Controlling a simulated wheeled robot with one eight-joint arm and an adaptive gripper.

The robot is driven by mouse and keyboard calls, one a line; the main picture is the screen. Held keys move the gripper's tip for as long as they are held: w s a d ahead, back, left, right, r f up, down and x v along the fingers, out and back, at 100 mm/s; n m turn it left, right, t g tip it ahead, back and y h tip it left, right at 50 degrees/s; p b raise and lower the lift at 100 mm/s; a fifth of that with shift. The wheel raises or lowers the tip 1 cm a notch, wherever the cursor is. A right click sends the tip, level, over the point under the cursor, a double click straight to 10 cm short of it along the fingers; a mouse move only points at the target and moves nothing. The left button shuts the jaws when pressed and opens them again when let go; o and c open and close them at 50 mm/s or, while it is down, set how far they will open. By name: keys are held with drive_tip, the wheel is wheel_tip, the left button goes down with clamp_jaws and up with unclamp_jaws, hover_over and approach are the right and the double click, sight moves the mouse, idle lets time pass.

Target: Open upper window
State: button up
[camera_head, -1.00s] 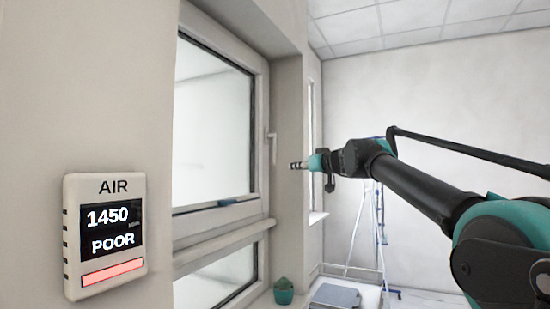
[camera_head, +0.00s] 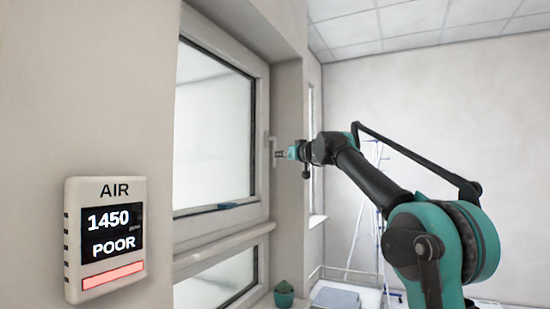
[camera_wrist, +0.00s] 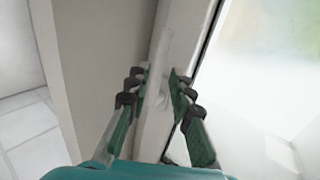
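The upper window (camera_head: 215,125) has a pale frame and a large pane, and looks closed. Its white handle (camera_head: 271,148) is on the right side of the frame and points upward. My gripper (camera_head: 280,154) is at the handle, coming from the right. In the wrist view, the two green fingers of my gripper (camera_wrist: 160,84) are apart. The white handle (camera_wrist: 162,52) shows between and just beyond the fingertips. I cannot tell whether either finger touches it. The handle's lower part is hard to separate from the pale frame.
A lower window (camera_head: 215,280) sits under the upper one. An air monitor (camera_head: 105,240) on the wall at left reads 1450, POOR. A small green pot (camera_head: 284,294) stands on the sill below. A stepladder (camera_head: 370,215) stands at the back, behind my arm.

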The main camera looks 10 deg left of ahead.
drive_tip(key=shift+x, duration=3.05)
drive_tip(key=shift+c, duration=0.5)
clamp_jaws()
